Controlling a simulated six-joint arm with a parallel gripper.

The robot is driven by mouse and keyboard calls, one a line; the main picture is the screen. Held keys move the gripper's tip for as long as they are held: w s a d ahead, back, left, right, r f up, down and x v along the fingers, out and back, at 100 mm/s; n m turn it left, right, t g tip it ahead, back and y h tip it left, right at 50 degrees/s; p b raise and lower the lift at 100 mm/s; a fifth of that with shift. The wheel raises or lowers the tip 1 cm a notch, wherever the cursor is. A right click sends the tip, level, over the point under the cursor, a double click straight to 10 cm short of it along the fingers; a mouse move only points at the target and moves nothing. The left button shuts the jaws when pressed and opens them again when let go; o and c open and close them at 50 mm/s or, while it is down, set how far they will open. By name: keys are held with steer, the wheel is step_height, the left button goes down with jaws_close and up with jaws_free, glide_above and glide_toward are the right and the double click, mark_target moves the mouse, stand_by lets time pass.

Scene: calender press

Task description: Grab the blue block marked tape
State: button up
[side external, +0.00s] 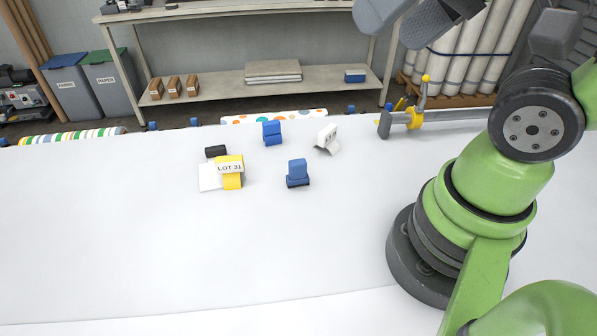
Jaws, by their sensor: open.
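Two blue blocks stand on the white table (130,250). One blue block (272,133) is towards the back, near the patterned roll. The other blue block (298,173) is nearer the camera and a little to the right, with a dark base. I cannot read a "tape" mark on either one. Grey parts of my arm cross the top edge of the picture, well above and to the right of the blocks. My gripper's fingers do not show.
A yellow block with a "LOT 31" label (230,169) stands left of the blue blocks, beside a black piece (215,151). A white block (327,138) lies tilted at the right. A yellow and grey clamp-like fixture (414,118) is at the back edge. The front table is clear.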

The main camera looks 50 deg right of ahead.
steer(key=c, duration=0.4)
steer(key=m+g+h, duration=0.2)
steer(key=m+g, duration=0.5)
steer(key=m, duration=1.3)
glide_above(297, 161)
steer(key=f, duration=1.8)
steer(key=shift+a, duration=0.3)
step_height(297, 161, down, 7)
steer(key=shift+w+r+m, duration=0.1)
steer(key=shift+m, duration=0.9)
steer(key=shift+d+f, duration=0.15)
steer(key=shift+f, duration=1.25)
steer(key=shift+d+f, duration=0.15)
steer(key=shift+f, duration=1.2)
